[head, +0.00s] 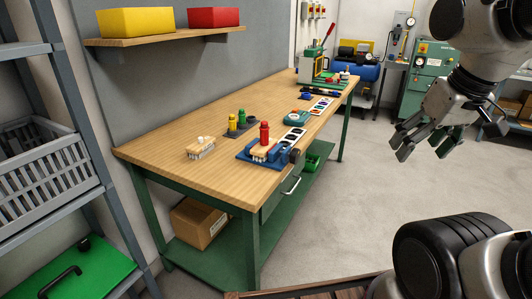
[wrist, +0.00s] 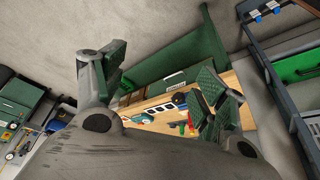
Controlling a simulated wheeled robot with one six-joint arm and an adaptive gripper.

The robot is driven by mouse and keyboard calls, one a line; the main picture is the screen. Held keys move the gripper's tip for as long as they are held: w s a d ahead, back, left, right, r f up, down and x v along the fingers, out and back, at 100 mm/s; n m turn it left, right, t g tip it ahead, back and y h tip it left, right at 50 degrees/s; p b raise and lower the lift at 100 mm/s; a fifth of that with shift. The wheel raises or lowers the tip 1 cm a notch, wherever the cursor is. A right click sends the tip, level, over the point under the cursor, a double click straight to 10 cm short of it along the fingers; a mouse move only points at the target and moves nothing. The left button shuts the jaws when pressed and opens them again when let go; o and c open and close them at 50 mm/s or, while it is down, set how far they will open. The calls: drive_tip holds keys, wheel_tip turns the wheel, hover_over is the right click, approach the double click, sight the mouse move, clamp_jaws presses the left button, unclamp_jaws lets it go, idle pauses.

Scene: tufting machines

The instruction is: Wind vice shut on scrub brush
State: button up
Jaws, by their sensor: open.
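The vice (head: 243,155) is blue and sits at the front edge of the wooden workbench, with a dark round handle (head: 294,155) at its right end. A scrub brush (head: 259,152) with a tan back and pale bristles appears to sit between its jaws; whether the jaws touch it is too small to tell. A second similar brush (head: 201,149) lies on the bench to the left. My gripper (head: 425,143) is open and empty, in the air over the floor, well right of the bench. Its spread fingers also show in the wrist view (wrist: 160,78).
A red bottle (head: 264,134) stands at the vice, close to the brush. Yellow and green bottles (head: 237,120) stand behind. The workbench (head: 165,148) has a teal item (head: 297,118) and cards farther along. Open floor (head: 360,200) lies right of the bench.

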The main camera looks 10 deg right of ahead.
wheel_tip(320, 180, down, 7)
drive_tip(key=w+d+m+g, duration=0.1)
drive_tip(key=d+m+g, duration=0.1)
drive_tip(key=g, duration=0.2)
drive_tip(key=w+a+f+m+g+y, duration=0.3)
drive_tip(key=a+f+m+g+y, duration=0.25)
drive_tip(key=f, duration=0.55)
drive_tip(key=m+t+y, duration=1)
drive_tip(key=m+t, duration=0.1)
drive_tip(key=m, duration=0.1)
approach(298, 156)
drive_tip(key=s+a+f, duration=0.5)
drive_tip(key=s+f, duration=0.1)
drive_tip(key=s, duration=0.3)
drive_tip(key=w+d+r+m+t, duration=0.2)
drive_tip(key=w+r+t, duration=0.3)
drive_tip(key=w, duration=0.3)
drive_tip(key=shift+n+h, duration=0.25)
drive_tip(key=shift+h, duration=0.2)
drive_tip(key=x, duration=0.6)
drive_tip(key=shift+w+a+f, duration=0.15)
drive_tip(key=shift+a+f, duration=0.1)
drive_tip(key=shift+a, duration=0.15)
drive_tip(key=shift+w+a, duration=0.35)
drive_tip(key=shift+a, duration=0.1)
